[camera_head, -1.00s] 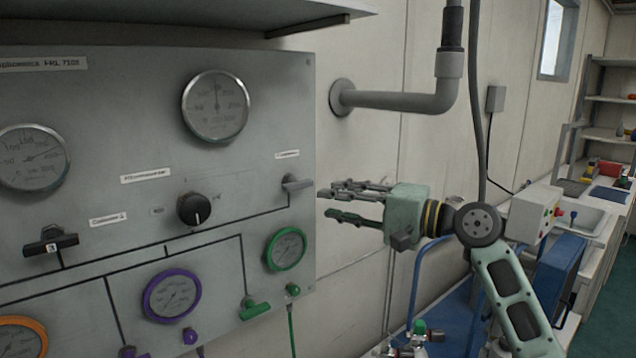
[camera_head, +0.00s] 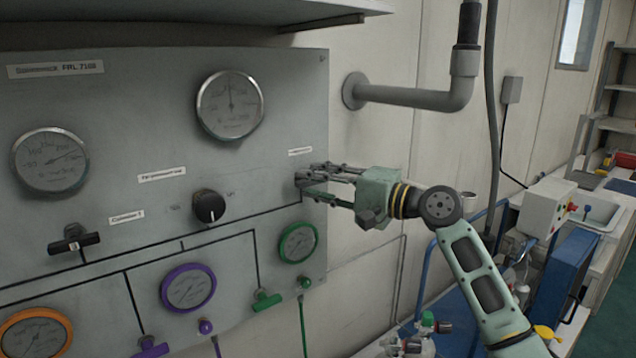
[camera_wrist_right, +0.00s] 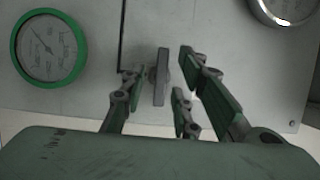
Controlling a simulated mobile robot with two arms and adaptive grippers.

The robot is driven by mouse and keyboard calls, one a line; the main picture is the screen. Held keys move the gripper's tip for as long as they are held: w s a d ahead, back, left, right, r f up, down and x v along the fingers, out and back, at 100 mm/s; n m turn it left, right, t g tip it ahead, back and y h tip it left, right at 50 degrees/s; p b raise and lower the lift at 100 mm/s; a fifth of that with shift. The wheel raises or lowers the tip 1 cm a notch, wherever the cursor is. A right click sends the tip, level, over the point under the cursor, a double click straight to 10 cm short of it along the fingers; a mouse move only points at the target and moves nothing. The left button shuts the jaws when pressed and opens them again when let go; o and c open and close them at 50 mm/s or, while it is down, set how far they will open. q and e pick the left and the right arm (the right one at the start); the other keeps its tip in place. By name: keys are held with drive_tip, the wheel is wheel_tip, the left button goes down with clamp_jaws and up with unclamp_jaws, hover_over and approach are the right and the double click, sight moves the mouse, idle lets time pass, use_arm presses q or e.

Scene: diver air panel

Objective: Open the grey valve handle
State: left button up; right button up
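The grey valve handle shows in the right wrist view (camera_wrist_right: 161,77) as a grey bar standing out from the panel (camera_head: 130,120). In the head view it is mostly hidden behind my right gripper's fingers, under a small white label. My right gripper (camera_head: 322,185) is at the right edge of the panel, fingers pointing at it. In the wrist view its fingers (camera_wrist_right: 165,95) are apart, with the handle between them; I see gaps on both sides, and contact cannot be made out. My left gripper is in neither view.
A green-rimmed gauge (camera_head: 298,242) and a green valve handle (camera_head: 266,301) sit below my right gripper. A black knob (camera_head: 208,207) is to its left. A grey pipe (camera_head: 410,98) juts from the wall above my right arm. A shelf overhangs the panel.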

clamp_jaws()
drive_tip(key=shift+n, duration=0.3)
drive_tip(key=shift+s+a+r+n+t+h+p, duration=0.15)
drive_tip(key=shift+n+h+p, duration=0.95)
drive_tip(key=shift+n, duration=0.85)
drive_tip(key=shift+r+n+t+h+p, duration=0.1)
drive_tip(key=shift+n+h+p, duration=0.95)
drive_tip(key=shift+n, duration=0.85)
drive_tip(key=shift+s+a+r+n+t+h+p, duration=0.15)
drive_tip(key=shift+n+h+p, duration=0.95)
drive_tip(key=shift+n, duration=0.85)
drive_tip(key=shift+w+d+f, duration=0.1)
drive_tip(key=shift+f, duration=0.05)
unclamp_jaws()
